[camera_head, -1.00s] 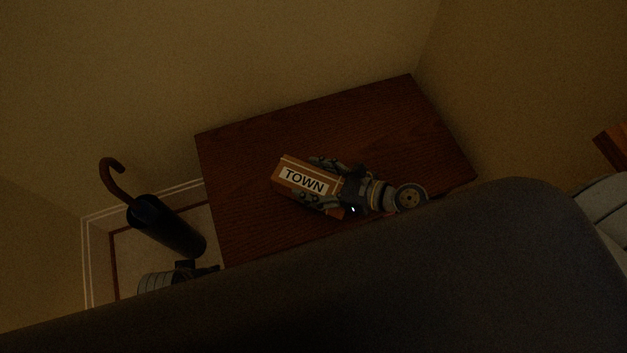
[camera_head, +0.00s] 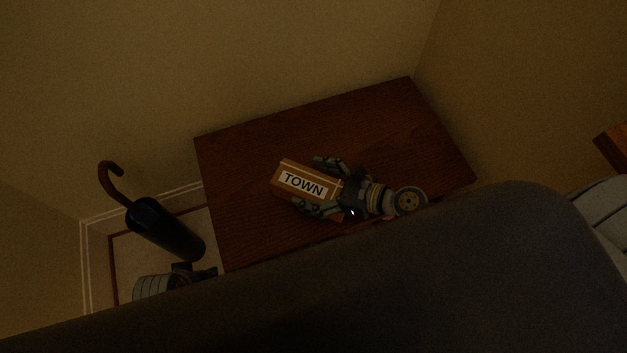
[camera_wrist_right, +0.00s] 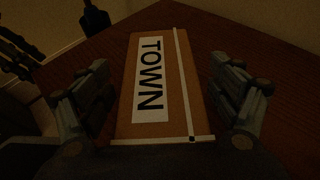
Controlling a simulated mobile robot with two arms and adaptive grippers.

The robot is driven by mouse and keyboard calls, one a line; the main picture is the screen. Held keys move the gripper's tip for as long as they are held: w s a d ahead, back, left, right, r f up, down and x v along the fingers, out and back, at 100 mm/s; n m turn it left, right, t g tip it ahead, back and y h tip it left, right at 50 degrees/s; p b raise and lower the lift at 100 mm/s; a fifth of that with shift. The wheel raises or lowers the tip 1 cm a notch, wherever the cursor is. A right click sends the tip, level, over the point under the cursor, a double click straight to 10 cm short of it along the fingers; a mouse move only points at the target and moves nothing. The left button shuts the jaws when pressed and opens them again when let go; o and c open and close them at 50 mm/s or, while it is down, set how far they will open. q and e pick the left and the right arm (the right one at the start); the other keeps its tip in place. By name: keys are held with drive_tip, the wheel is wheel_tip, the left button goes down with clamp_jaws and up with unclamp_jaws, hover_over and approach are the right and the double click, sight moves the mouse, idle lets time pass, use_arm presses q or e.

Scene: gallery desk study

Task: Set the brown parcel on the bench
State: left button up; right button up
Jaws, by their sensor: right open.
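The brown parcel (camera_head: 306,181) with a white TOWN label lies on the dark reddish wooden bench (camera_head: 390,120). In the right wrist view the parcel (camera_wrist_right: 178,75) lies between the two fingers, with a gap on each side. My right gripper (camera_head: 317,187) is open around the parcel, its fingers apart from the sides. It also shows in the right wrist view (camera_wrist_right: 163,95). Part of what seems to be my left gripper (camera_head: 205,272) shows at the lower left, mostly hidden behind my body; its fingers cannot be made out.
A dark umbrella stand (camera_head: 170,232) holding an umbrella with a curved brown handle (camera_head: 112,182) stands on the floor left of the bench. Walls close in the bench behind and on the right. The bench top around the parcel is bare. A wooden edge (camera_head: 612,143) shows at far right.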

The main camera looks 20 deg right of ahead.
drive_tip(key=shift+r, duration=0.15)
drive_tip(key=shift+v, duration=1.25)
use_arm(q)
drive_tip(key=shift+w+b+v, duration=0.2)
drive_tip(key=shift+b+v, duration=0.1)
drive_tip(key=shift+v, duration=0.65)
drive_tip(key=shift+w+b+v, duration=0.2)
drive_tip(key=shift+b+v, duration=0.05)
drive_tip(key=shift+v, duration=0.65)
use_arm(e)
drive_tip(key=v, duration=0.9)
drive_tip(key=shift+s, duration=0.2)
use_arm(q)
drive_tip(key=shift+r, duration=0.1)
use_arm(e)
drive_tip(key=shift+d, duration=0.15)
